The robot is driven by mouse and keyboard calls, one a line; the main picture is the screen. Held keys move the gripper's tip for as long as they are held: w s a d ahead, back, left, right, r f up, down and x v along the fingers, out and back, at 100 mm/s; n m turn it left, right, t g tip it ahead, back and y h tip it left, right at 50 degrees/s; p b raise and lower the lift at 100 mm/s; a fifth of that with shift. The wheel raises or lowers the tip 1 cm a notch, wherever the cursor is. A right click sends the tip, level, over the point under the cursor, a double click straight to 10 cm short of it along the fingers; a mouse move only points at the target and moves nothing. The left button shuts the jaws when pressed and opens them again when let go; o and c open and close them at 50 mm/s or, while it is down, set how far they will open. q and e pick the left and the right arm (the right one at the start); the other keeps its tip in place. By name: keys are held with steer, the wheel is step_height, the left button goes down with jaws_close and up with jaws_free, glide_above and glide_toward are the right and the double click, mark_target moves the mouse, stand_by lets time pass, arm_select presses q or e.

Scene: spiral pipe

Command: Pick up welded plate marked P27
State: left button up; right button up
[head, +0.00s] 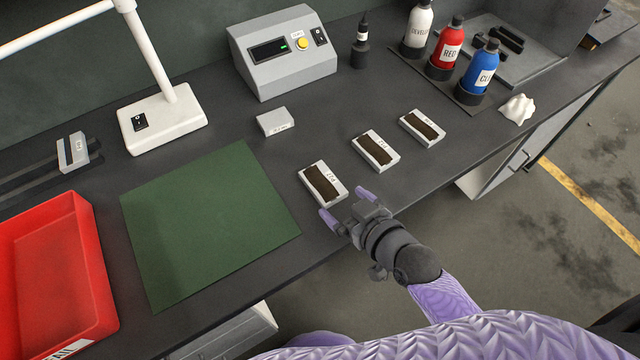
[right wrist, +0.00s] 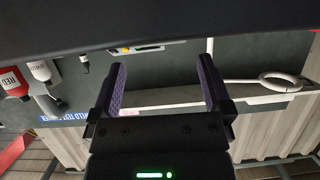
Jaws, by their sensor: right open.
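Three pale plates, each with a brown weld strip, lie in a slanting row on the dark bench in the head view: a near plate (head: 323,184), a middle plate (head: 375,151) and a far plate (head: 422,127). Their small markings are too blurred to read surely, so I cannot tell which is P27. My right gripper (head: 346,206) is open and empty, with lilac fingers spread beside the front right corner of the near plate. In the right wrist view the open fingers (right wrist: 162,88) have nothing between them. My left gripper is not in view.
A green mat (head: 208,220) and a red bin (head: 58,275) lie left. A grey control box (head: 284,52), a small pale block (head: 275,121) and a white lamp base (head: 162,122) stand behind. Labelled bottles (head: 446,48) and a crumpled white cloth (head: 517,108) are at right.

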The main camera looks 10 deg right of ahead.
mark_target(333, 194)
steer(key=b+x, duration=0.1)
steer(key=x, duration=0.3)
steer(key=shift+d+f, duration=0.15)
steer(key=shift+f, duration=0.1)
steer(key=shift+r, duration=0.1)
jaws_close()
